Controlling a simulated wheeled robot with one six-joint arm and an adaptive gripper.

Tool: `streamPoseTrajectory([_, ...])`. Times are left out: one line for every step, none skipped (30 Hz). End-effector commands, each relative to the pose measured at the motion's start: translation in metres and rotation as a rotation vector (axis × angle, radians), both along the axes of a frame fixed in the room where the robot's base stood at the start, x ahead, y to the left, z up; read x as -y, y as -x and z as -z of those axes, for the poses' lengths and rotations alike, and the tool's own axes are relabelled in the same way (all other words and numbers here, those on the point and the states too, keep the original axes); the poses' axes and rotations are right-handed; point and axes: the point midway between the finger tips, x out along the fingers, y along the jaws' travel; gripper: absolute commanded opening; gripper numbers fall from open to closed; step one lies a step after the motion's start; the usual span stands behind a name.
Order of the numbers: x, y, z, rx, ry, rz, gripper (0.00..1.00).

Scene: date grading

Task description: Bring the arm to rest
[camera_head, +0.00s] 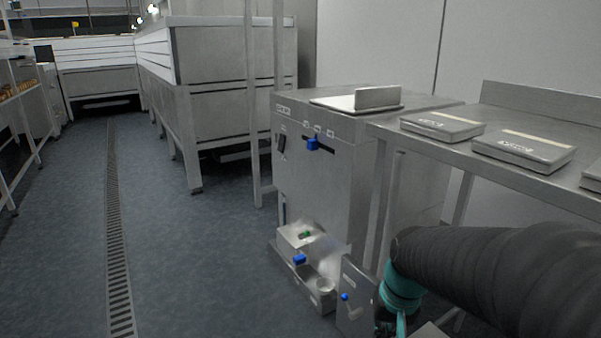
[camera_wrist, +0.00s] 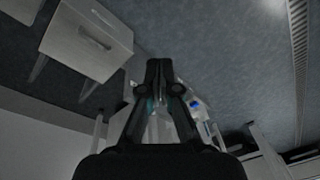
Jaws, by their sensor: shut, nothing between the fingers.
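My arm, in a black ribbed sleeve with a teal joint, reaches in from the right edge of the head view and bends downward at the lower right. Its end is cut off by the bottom edge there, so the fingers do not show in that view. In the wrist view my gripper (camera_wrist: 159,66) points away from the camera with its two dark fingertips together. Nothing shows between them. The fingers appear in front of the floor, and what lies directly behind them is partly hidden.
A steel machine (camera_head: 312,180) with blue handles stands left of my arm, with a low steel box (camera_head: 353,290) at its foot. A steel table (camera_head: 540,184) with flat grey boxes (camera_head: 523,148) is at right. The floor aisle (camera_head: 60,240) with a drain grate (camera_head: 116,240) is clear.

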Motion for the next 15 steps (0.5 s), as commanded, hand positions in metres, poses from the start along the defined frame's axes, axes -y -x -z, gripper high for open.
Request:
streamPoseTrajectory([0.001, 0.013, -0.008, 0.023, 0.018, -0.026, 0.00])
streamPoseTrajectory([0.002, 0.020, -0.012, 0.034, 0.030, -0.040, 0.00])
streamPoseTrajectory([0.003, 0.028, -0.017, 0.049, 0.043, -0.056, 0.00])
streamPoseTrajectory([0.004, 0.035, -0.020, 0.061, 0.054, -0.065, 0.00])
streamPoseTrajectory([0.005, 0.041, -0.024, 0.075, 0.064, -0.074, 0.00])
streamPoseTrajectory([0.006, 0.049, -0.028, 0.092, 0.074, -0.083, 0.00])
streamPoseTrajectory([0.007, 0.055, -0.032, 0.107, 0.084, -0.088, 0.00])
streamPoseTrajectory([0.007, 0.060, -0.035, 0.123, 0.092, -0.093, 0.00])
streamPoseTrajectory([0.008, 0.067, -0.039, 0.144, 0.101, -0.099, 0.00])
streamPoseTrajectory([0.008, 0.072, -0.043, 0.163, 0.108, -0.103, 0.00])
streamPoseTrajectory([0.008, 0.076, -0.046, 0.182, 0.113, -0.107, 0.00])
streamPoseTrajectory([0.008, 0.082, -0.050, 0.205, 0.119, -0.111, 0.00])
streamPoseTrajectory([0.008, 0.086, -0.054, 0.224, 0.122, -0.112, 0.00])
streamPoseTrajectory([0.007, 0.089, -0.058, 0.244, 0.123, -0.113, 0.00])
streamPoseTrajectory([0.006, 0.093, -0.063, 0.268, 0.124, -0.114, 0.00])
